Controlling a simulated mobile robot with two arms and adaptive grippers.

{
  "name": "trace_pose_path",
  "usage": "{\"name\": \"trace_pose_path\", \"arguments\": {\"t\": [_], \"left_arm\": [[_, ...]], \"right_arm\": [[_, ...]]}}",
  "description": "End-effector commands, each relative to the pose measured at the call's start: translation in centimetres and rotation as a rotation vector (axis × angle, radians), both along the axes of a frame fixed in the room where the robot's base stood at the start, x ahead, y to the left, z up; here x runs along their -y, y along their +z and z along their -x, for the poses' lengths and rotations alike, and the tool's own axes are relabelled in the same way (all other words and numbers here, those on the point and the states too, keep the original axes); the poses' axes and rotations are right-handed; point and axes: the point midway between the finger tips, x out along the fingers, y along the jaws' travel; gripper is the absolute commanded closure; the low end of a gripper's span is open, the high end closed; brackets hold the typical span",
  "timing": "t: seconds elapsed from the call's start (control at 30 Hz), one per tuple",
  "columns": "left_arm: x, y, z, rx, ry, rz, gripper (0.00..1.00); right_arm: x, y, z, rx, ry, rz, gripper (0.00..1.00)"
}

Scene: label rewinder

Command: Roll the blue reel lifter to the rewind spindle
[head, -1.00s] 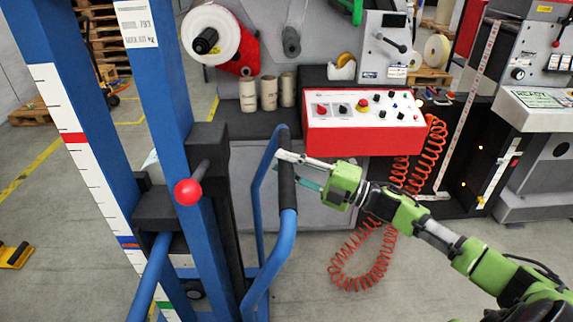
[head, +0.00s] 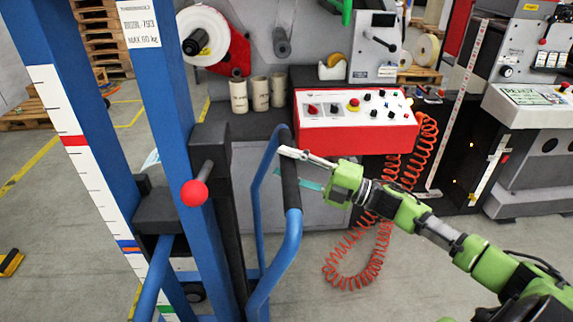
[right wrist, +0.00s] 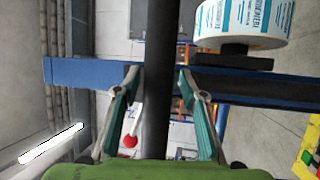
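The blue reel lifter (head: 176,90) stands upright at the left of the head view, with a ruler strip, a red-knobbed lever and a looped blue handle with a dark grip (head: 290,185). My right gripper (head: 285,165) is at that grip. In the right wrist view its fingers (right wrist: 162,105) lie on either side of the dark bar, with a gap on each side. A white reel with blue print (right wrist: 242,18) sits by the lifter's blue column there. A bare spindle (head: 282,44) sticks out of the machine panel behind the handle. My left gripper is out of view.
A red and white control console (head: 355,122) and coiled red hose (head: 375,250) lie right of the handle. A white roll (head: 203,35) hangs on the machine. Cardboard cores (head: 260,94) stand on its ledge. Grey floor is clear around the hose.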

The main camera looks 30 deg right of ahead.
Motion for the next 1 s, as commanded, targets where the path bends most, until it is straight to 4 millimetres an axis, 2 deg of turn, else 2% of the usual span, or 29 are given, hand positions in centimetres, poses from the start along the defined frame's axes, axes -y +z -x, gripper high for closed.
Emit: {"name": "trace_pose_path", "arguments": {"t": [0.37,1.0], "left_arm": [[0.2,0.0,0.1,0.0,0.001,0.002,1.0],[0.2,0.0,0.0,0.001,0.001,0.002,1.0]], "right_arm": [[0.6,-0.2,0.8,-0.001,0.0,0.0,0.62],[6.9,-2.0,7.9,-0.002,-0.002,-0.001,0.62]]}}
